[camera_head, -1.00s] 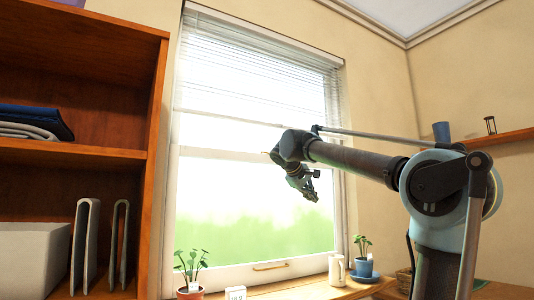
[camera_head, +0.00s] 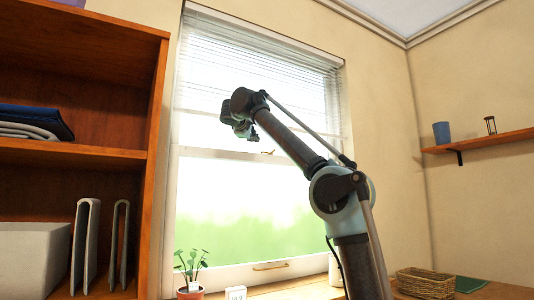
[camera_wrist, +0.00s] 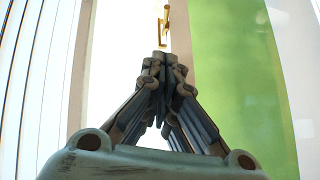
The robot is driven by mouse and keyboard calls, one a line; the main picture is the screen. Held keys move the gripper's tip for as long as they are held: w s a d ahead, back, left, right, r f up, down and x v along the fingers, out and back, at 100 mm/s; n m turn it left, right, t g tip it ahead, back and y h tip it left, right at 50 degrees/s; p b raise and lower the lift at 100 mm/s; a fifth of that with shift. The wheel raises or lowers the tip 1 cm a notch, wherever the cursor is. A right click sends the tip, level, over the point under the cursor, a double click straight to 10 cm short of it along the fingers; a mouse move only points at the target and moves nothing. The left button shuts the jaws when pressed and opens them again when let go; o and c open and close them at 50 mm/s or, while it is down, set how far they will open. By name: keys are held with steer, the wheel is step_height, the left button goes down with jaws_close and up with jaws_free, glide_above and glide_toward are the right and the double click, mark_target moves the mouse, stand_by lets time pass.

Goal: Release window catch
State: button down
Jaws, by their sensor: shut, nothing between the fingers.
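The window (camera_head: 244,205) has a light meeting rail across its middle. A small brass catch (camera_head: 267,152) sits on that rail, and it also shows in the wrist view (camera_wrist: 166,22), near the top of the picture. My gripper (camera_head: 254,137) is in front of the upper pane, just up and left of the catch in the head view. In the wrist view its fingers (camera_wrist: 160,60) are shut and empty. They point toward the catch, with a visible gap between fingertips and brass. A brass pull handle (camera_head: 270,266) is on the window's bottom rail.
A wooden shelf unit (camera_head: 155,170) stands at left. A wicker basket (camera_head: 425,283) lies at right, below a wall shelf (camera_head: 490,140).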

steer(key=d+x, duration=0.2)
steer(key=x, duration=1)
steer(key=shift+d+f, duration=0.25)
steer(key=shift+d, duration=0.2)
steer(key=shift+a, duration=0.1)
